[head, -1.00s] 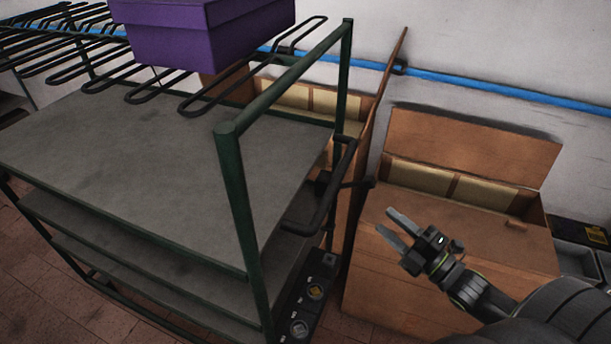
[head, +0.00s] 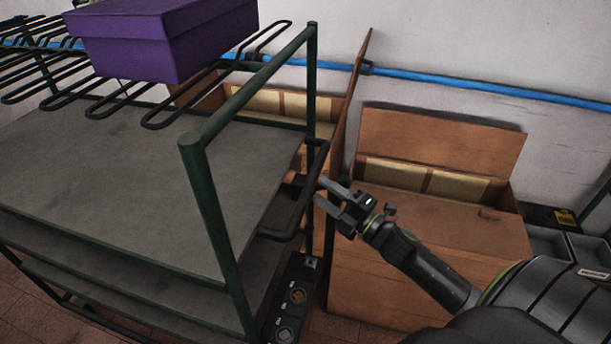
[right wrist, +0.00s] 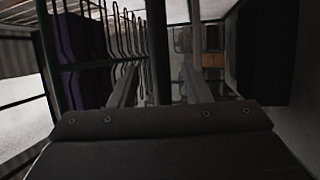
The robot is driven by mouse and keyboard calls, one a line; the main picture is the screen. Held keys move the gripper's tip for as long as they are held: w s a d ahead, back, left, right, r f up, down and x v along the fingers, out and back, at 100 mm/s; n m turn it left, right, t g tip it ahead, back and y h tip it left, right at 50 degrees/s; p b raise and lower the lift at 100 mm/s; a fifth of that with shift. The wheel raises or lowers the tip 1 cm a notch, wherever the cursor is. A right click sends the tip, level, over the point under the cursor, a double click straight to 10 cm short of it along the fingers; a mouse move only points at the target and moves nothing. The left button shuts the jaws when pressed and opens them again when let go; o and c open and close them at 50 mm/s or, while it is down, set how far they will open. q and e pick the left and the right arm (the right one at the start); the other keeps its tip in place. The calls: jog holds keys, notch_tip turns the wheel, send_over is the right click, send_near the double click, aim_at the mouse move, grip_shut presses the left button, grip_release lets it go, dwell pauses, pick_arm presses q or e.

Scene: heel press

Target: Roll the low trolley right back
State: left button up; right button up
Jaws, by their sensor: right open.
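A green-framed trolley with several grey shelves (head: 120,185) fills the left of the head view. A black bar handle (head: 319,160) sticks out from its right end. My right gripper (head: 318,193) is open, its fingertips at the handle in the head view. In the right wrist view, a dark upright bar (right wrist: 158,45) stands between the two open fingers. I cannot tell whether the fingers touch it. My left gripper is not in view.
A brown box with a raised lid (head: 440,140) stands to the right by the wall. A blue pipe (head: 480,92) runs along the wall. A dark panel with round knobs (head: 290,300) is low beside the trolley.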

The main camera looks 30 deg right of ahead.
aim_at(309, 178)
jog(key=p+x, duration=0.3)
jog(key=x, duration=0.2)
jog(key=shift+w+r, duration=0.15)
jog(key=shift+r, duration=0.05)
jog(key=shift+w+a+f, duration=0.1)
jog(key=shift+w+a, duration=0.1)
jog(key=shift+w, duration=0.25)
grip_shut()
